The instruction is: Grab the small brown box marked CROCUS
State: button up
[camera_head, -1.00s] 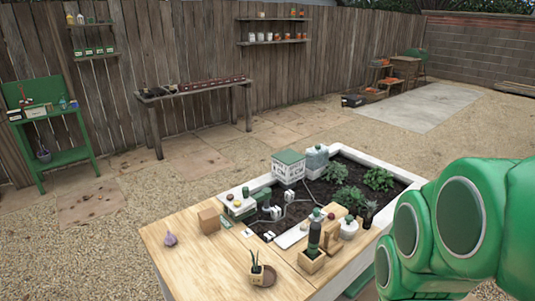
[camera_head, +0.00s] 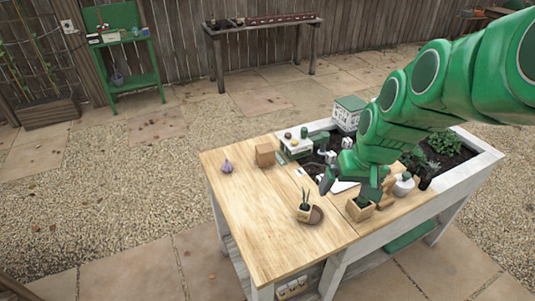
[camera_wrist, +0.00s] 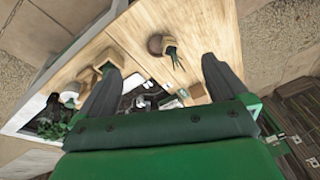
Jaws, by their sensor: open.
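A small brown box (camera_head: 265,154) stands on the wooden tabletop (camera_head: 250,225), towards its back edge. No lettering on it can be read from here. A tan shape beside the right finger in the wrist view (camera_wrist: 198,93) looks like the same box, partly hidden by that finger. My gripper (camera_head: 338,184) is to the right of the box and in front of it, above the table near the soil bed. In the wrist view my gripper (camera_wrist: 160,82) has its two fingers wide apart with nothing between them.
A small potted plant (camera_head: 304,212) by a round brown saucer, a purple bulb (camera_head: 227,166) and a wooden planter (camera_head: 360,210) are on the tabletop. A white stand (camera_head: 296,148) with small items is right of the box. The tabletop's front left is clear.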

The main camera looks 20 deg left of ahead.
jog(key=w+a+f+n+t+y, duration=0.1)
jog(key=w+a+f, duration=0.2)
jog(key=w+a, duration=0.65)
jog(key=n+t+y, duration=0.2)
jog(key=t, duration=0.2)
send_near(265, 149)
jog(key=x, duration=0.5)
jog(key=shift+d, duration=0.25)
jog(key=shift+x, duration=4.15)
jog(key=shift+w+r, duration=0.1)
jog(key=shift+w, duration=0.05)
jog(key=c, duration=1.1)
jog(key=shift+o, duration=0.2)
